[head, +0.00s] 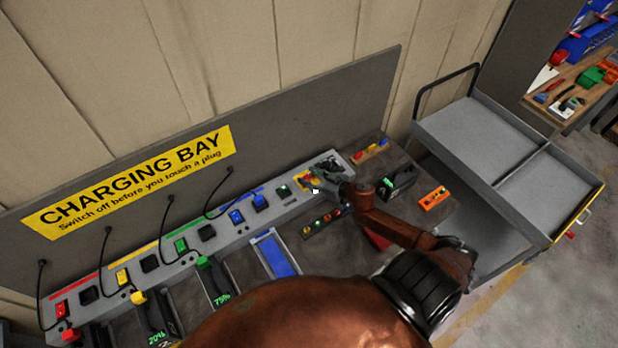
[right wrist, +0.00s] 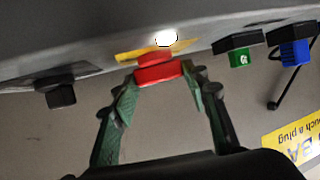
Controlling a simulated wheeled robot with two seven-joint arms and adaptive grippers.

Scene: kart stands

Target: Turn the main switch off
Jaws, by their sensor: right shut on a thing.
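The main switch appears in the right wrist view as a red knob (right wrist: 158,72) on a yellow plate (right wrist: 128,57), mounted on the grey strip. In the head view its yellow plate (head: 304,180) shows near the right end of the strip, and my gripper partly covers the switch. My right gripper (head: 319,187) reaches it from the right. In the right wrist view, the green fingers of the right gripper (right wrist: 160,78) are closed on both sides of the red knob. My left gripper is not in view.
Coloured switches, including a blue one (head: 237,216), and sockets line the strip. Black cables hang from the backboard (head: 330,110). Chargers, a blue tray (head: 275,254) and an orange block (head: 435,199) lie on the bench. A grey trolley (head: 480,135) stands at the right.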

